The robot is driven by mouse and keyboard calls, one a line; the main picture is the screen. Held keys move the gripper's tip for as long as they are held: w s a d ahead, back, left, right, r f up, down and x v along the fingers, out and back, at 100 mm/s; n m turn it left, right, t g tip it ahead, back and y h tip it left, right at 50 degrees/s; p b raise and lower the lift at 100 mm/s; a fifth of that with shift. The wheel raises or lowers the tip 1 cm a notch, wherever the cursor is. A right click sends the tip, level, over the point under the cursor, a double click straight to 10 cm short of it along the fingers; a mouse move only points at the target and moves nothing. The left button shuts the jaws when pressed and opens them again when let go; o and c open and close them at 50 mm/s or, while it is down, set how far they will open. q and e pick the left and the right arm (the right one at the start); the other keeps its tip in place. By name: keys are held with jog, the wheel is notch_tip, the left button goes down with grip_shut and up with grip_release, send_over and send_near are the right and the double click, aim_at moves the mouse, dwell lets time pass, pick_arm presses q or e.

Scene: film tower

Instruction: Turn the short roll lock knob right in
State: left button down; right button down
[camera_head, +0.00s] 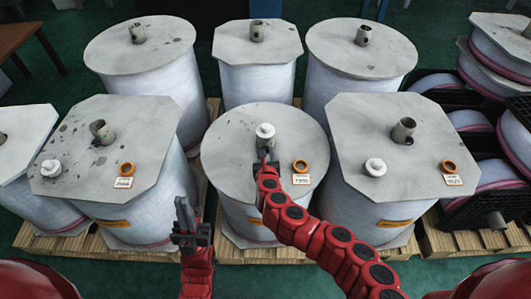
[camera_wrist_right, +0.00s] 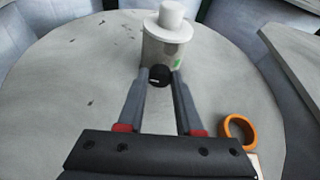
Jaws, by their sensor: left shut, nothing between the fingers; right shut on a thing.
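The front middle roll (camera_head: 228,150) has a round grey top with a metal core stub (camera_wrist_right: 155,53) standing up from it. A white cap (camera_head: 265,130) sits on the stub; it also shows in the right wrist view (camera_wrist_right: 170,14). A black lock knob (camera_wrist_right: 159,75) sticks out of the stub's near side, beside a small green mark (camera_wrist_right: 178,63). My right gripper (camera_head: 264,156) has its fingertips on both sides of the knob, shut on it. In the head view the knob is hidden by the fingers. My left gripper (camera_head: 185,212) is shut and empty, left of this roll.
An orange ring (camera_head: 300,166) and a label (camera_head: 301,179) lie on the roll's top, right of my right gripper. Rolls with octagonal tops stand at left (camera_head: 75,135) and right (camera_head: 360,125), each with a loose white cap. More rolls stand behind, on wooden pallets (camera_head: 265,254).

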jog(key=shift+d+f+m+y, duration=0.2)
jog(key=shift+m+y, duration=0.3)
jog(key=shift+m, duration=0.2)
jog(key=shift+m+y+b, duration=0.9)
jog(key=shift+m, duration=0.4)
jog(key=c, duration=0.6)
grip_release()
jog(key=shift+r, duration=0.1)
jog(key=shift+s, duration=0.1)
jog(key=v, duration=0.5)
jog(key=p+v, duration=0.1)
jog(key=v, duration=0.5)
jog(key=p+v, duration=0.1)
jog(key=v, duration=0.5)
jog(key=shift+s+f, duration=0.25)
